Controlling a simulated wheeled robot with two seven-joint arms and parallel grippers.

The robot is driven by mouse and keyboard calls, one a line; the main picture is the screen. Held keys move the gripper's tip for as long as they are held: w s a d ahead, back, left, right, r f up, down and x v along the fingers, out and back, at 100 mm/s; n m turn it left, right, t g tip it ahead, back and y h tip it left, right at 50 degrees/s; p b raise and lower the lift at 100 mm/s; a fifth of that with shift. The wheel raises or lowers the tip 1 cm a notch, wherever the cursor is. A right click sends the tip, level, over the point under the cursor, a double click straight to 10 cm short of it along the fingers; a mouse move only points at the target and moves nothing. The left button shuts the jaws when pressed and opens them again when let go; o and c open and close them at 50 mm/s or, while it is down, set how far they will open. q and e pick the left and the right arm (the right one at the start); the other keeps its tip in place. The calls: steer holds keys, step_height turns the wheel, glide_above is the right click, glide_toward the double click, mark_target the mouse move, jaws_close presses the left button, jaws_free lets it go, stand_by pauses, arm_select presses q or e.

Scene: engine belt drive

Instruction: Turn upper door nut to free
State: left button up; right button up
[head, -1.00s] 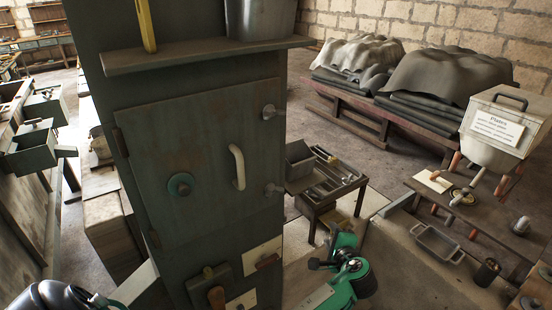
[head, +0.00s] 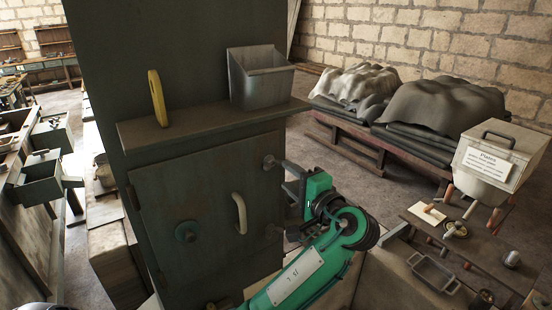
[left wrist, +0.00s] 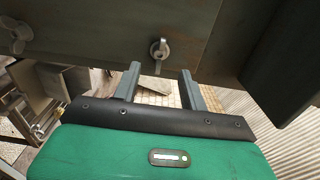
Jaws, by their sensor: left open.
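The upper door nut (head: 269,162) is at the door's right edge and also shows in the left wrist view (left wrist: 159,49). The lower nut (head: 272,232) is below it, partly hidden by my arm. My left gripper (head: 287,177) is open just right of the upper nut. In the left wrist view its fingers (left wrist: 160,70) point toward the nut, which appears between and just beyond the tips. My right gripper is not in view.
A shelf (head: 215,118) above the door holds a metal bin (head: 260,80) and a yellow object (head: 158,98). At right are a workbench (head: 480,250) and a lidded box labelled Plates (head: 498,160). Covered stacks (head: 435,100) stand behind.

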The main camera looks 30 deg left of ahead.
mark_target(273, 165)
arm_select(q)
steer(key=p+x, duration=0.2)
steer(key=x, duration=0.2)
steer(key=shift+w+a+r, duration=0.15)
steer(key=shift+w+a, duration=0.05)
steer(key=shift+a, duration=0.15)
steer(key=shift+w+a, duration=0.25)
steer(key=shift+a, duration=0.35)
steer(key=shift+w+a, duration=0.1)
steer(key=shift+a, duration=0.05)
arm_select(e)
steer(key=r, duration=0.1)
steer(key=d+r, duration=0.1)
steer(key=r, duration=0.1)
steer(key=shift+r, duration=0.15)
arm_select(q)
jaws_close()
steer(key=shift+f, duration=0.25)
